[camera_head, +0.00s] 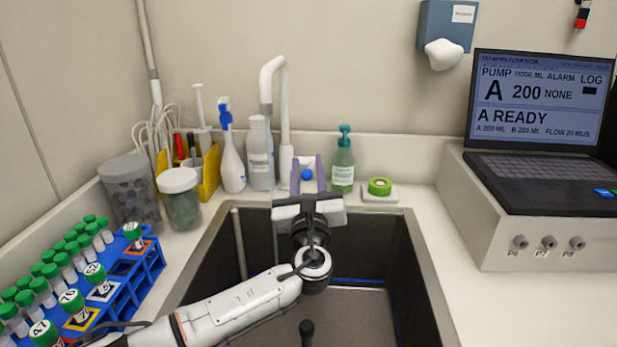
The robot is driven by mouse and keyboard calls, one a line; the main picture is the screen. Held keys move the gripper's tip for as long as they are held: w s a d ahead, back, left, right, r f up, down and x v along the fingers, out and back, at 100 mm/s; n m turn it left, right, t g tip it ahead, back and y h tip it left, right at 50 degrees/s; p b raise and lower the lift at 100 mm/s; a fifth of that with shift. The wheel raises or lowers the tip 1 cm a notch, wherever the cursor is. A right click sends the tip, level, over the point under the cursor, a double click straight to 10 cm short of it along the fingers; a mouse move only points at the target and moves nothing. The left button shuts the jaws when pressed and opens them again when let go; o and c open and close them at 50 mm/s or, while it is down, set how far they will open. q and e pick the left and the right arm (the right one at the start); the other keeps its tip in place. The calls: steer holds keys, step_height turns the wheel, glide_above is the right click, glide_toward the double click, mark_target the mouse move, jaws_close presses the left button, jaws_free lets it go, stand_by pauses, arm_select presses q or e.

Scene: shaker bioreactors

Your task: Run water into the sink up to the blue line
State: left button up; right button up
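The sink (413,240) is a dark basin with a pale metal rim. The blue line (357,281) shows low on its back wall, partly hidden by my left arm. The white tap (285,120) stands behind the sink, its spout bent to the left. A thin pale streak below the spout looks like running water. My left gripper (307,170) is over the sink's back edge, its two pale fingers apart on either side of a blue knob (307,174). I cannot tell whether they touch it. The water level is unclear. My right gripper is out of view.
A blue tube rack (135,283) and two jars (180,200) stand left of the sink. A laptop (540,130) sits on a raised box at right. A dark post (306,330) stands in the sink.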

arm_select(q)
steer(key=r+p+v, duration=0.2)
steer(key=p+v, duration=0.3)
steer(key=v, duration=0.5)
steer(key=shift+s+r+p, duration=0.2)
steer(key=shift+s+p, duration=0.1)
steer(key=shift+s, duration=0.15)
steer(key=shift+c, duration=0.5)
